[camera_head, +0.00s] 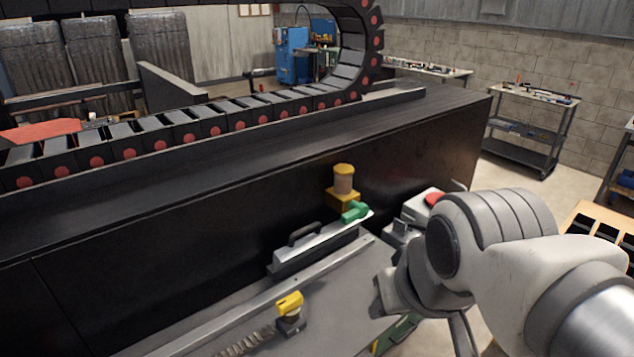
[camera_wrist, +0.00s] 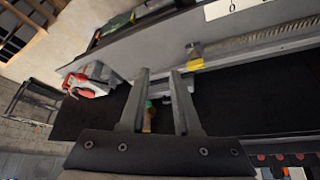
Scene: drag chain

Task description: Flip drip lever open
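The drip oiler (camera_head: 343,190) has a yellow base and cap with an amber reservoir, and stands against the side of the dark machine bed. A green lever (camera_head: 354,212), which looks like the drip lever, sticks out low at its front, close to level. In the wrist view, a small part of the oiler (camera_wrist: 147,122) and a bit of green (camera_wrist: 149,104) show between my fingers, beyond them. My gripper (camera_wrist: 159,72) is open, with nothing held between its fingers.
A grey bar with a black handle (camera_head: 305,234) lies just left of and below the lever. A grey box with a red button (camera_head: 432,199) is to the right, near my arm. A yellow-capped part (camera_head: 290,303) with a spring sits lower down. The dark bed (camera_head: 180,260) walls off the far side.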

